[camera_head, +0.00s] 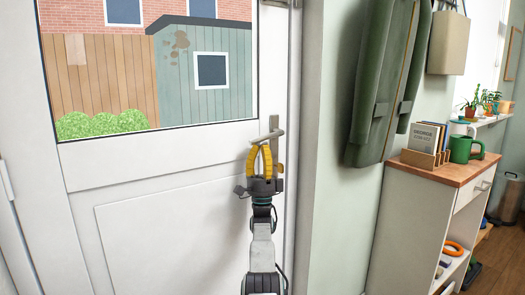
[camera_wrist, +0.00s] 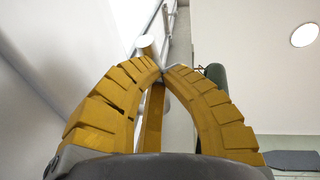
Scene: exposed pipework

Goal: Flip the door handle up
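The door handle (camera_head: 267,137) is a grey metal lever on a tall plate at the right edge of the white door (camera_head: 170,225). It lies close to level, its free end pointing left. My gripper (camera_head: 261,145) has yellow fingers pointing up, with the tips right at the underside of the lever. In the wrist view, the fingertips of my gripper (camera_wrist: 164,69) come together, with no clear gap. The pale round end of the handle (camera_wrist: 147,41) shows just beyond them. Nothing is seen held between the fingers. Whether the tips touch the lever is hard to tell.
A cabinet (camera_head: 415,225) with a wooden top holds a book rack (camera_head: 426,158) and a green mug (camera_head: 465,149). The door's window (camera_head: 150,65) is above left.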

